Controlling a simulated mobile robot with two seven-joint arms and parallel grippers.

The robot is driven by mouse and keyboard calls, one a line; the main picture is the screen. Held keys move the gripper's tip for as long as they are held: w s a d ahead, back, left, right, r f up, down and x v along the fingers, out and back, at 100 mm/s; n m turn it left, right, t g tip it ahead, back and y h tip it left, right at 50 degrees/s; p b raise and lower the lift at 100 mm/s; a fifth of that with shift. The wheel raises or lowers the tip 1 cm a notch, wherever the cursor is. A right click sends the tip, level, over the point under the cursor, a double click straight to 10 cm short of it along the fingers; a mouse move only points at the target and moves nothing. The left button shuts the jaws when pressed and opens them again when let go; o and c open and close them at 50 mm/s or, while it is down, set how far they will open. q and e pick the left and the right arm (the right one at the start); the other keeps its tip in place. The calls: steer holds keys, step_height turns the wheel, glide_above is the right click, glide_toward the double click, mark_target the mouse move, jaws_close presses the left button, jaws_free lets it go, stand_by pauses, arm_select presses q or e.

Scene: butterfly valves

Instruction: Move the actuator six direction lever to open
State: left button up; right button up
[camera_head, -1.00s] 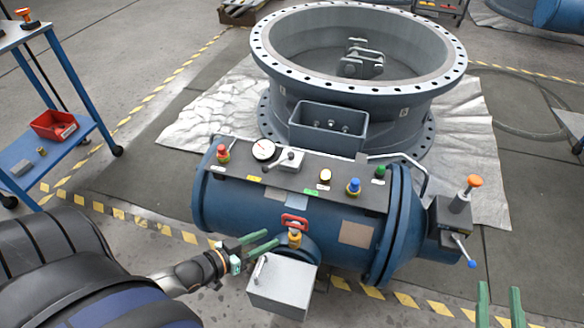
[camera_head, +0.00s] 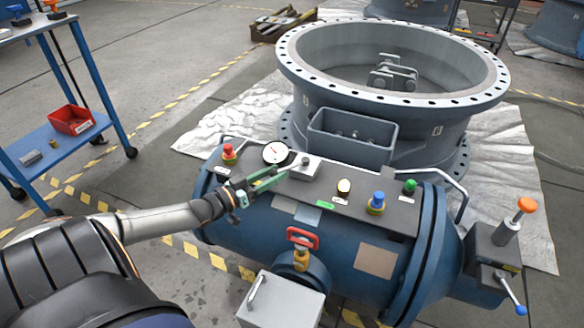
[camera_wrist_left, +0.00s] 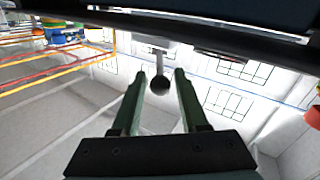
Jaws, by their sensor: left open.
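The blue cylindrical actuator (camera_head: 340,241) lies across the middle of the head view with a dark panel on top. A small light-grey box with a lever (camera_head: 304,168) sits on this panel, right of the round gauge (camera_head: 276,152). My left gripper (camera_head: 281,172) is open, its green fingers reaching over the panel to the left side of that box. In the left wrist view a black ball knob (camera_wrist_left: 160,85) on a short grey stem shows between the two open fingers (camera_wrist_left: 160,73). I cannot tell whether they touch it. The fingers partly hide the lever in the head view. My right gripper is out of view.
A red handle (camera_head: 302,237) stands in front. The large valve ring (camera_head: 393,60) is behind. A blue cart (camera_head: 55,150) stands at left.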

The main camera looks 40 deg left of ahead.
mark_target(289, 167)
arm_select(q)
steer(key=shift+w+d+b, duration=0.2)
steer(key=shift+w+b, duration=0.15)
steer(key=shift+w, duration=0.65)
steer(key=shift+w+d+b, duration=0.2)
steer(key=shift+w+b, duration=0.2)
steer(key=shift+w, duration=0.6)
steer(key=shift+w+d+b, duration=0.2)
steer(key=shift+w+b, duration=0.15)
steer(key=shift+w, duration=0.65)
jaws_close()
